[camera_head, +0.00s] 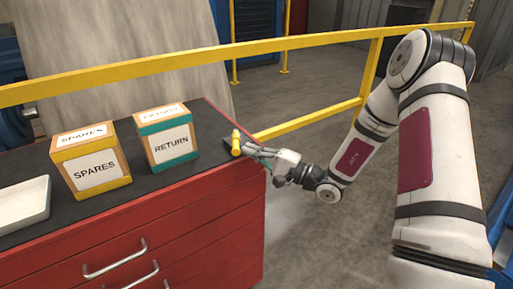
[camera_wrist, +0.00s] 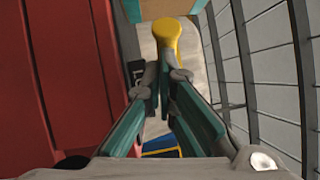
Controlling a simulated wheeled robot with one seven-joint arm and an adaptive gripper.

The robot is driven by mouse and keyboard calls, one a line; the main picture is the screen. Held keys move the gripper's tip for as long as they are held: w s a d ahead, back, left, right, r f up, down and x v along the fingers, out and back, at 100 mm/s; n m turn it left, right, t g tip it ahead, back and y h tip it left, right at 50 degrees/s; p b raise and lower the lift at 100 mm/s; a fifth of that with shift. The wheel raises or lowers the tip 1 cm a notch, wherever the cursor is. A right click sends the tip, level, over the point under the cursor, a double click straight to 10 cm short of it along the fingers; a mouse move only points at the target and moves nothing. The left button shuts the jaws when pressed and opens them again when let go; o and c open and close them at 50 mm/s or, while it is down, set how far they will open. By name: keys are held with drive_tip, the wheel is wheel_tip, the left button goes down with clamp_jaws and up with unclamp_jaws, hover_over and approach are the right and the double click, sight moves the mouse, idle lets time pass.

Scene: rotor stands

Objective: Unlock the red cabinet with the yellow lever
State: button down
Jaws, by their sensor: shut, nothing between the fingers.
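The red cabinet (camera_head: 197,246) fills the lower left of the head view, with a dark top and metal drawer handles. It shows as a red face on the left of the wrist view (camera_wrist: 65,85). The yellow lever (camera_head: 236,143) is at the cabinet's right corner, near the top. In the wrist view the lever's rounded yellow end (camera_wrist: 166,32) lies just beyond my fingertips. My gripper (camera_head: 254,151) is beside the lever, shut and empty; its fingers converge in the wrist view (camera_wrist: 160,78). I cannot tell whether the fingertips touch the lever.
A SPARES box (camera_head: 92,161) and a RETURN box (camera_head: 166,138) stand on the cabinet top, left of my gripper. A white tray (camera_head: 22,206) lies further left. A yellow railing (camera_head: 170,62) runs behind the cabinet and my arm. Open floor (camera_head: 305,228) shows right of the cabinet.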

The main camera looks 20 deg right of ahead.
sight(234, 152)
drive_tip(key=shift+a+p, duration=0.8)
drive_tip(key=shift+a, duration=1.6)
